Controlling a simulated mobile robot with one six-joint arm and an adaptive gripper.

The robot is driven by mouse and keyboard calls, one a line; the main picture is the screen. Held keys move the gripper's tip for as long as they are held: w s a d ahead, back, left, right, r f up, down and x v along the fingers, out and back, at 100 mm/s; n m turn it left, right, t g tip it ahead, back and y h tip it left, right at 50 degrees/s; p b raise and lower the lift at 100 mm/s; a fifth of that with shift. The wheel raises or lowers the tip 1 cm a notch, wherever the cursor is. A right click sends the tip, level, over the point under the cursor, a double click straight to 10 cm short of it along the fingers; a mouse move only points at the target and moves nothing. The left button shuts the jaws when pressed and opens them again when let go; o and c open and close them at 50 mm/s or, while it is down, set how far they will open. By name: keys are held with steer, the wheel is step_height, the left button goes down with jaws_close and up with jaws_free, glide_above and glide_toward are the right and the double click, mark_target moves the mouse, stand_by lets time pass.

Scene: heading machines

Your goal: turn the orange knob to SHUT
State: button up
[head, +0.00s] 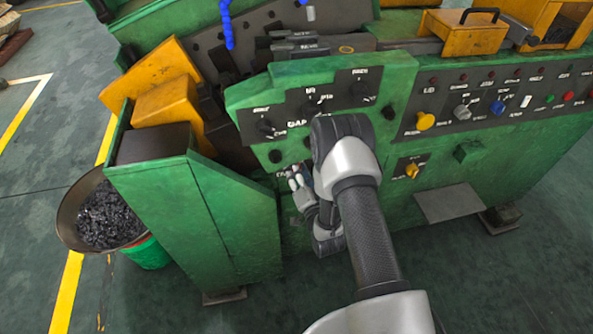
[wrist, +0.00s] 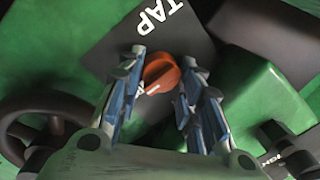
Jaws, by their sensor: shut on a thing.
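The orange knob (wrist: 158,72) shows in the wrist view on a dark plate (wrist: 112,42) with white lettering that reads TAP. My gripper (wrist: 166,66) has one finger on each side of the knob and is shut on it. More white lettering sits just below the knob, partly covered, and I cannot read it. In the head view my gripper (head: 298,180) is at the green machine front, below the upper dark control panel. The orange knob is hidden there behind my gripper and arm.
In the wrist view a dark handwheel (wrist: 42,125) is at the left and a raised green box (wrist: 262,98) at the right. In the head view a yellow knob (head: 412,170) and a row of buttons are to the right, and a bin (head: 72,228) stands at the left.

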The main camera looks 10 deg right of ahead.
steer(key=shift+c, duration=0.9)
steer(key=n, duration=0.4)
steer(key=shift+r+b, duration=0.1)
steer(key=shift+b, duration=0.25)
steer(key=n+b, duration=0.1)
steer(key=n, duration=0.3)
steer(key=shift+n+g+h, duration=0.3)
steer(key=shift+g, duration=0.1)
steer(key=n+b, duration=0.1)
steer(key=n, duration=0.3)
steer(key=shift+w+a+r+h, duration=0.1)
steer(key=shift+h, duration=0.2)
steer(key=shift+n+h, duration=0.3)
steer(key=shift+n, duration=1.4)
steer(key=shift+r, duration=0.1)
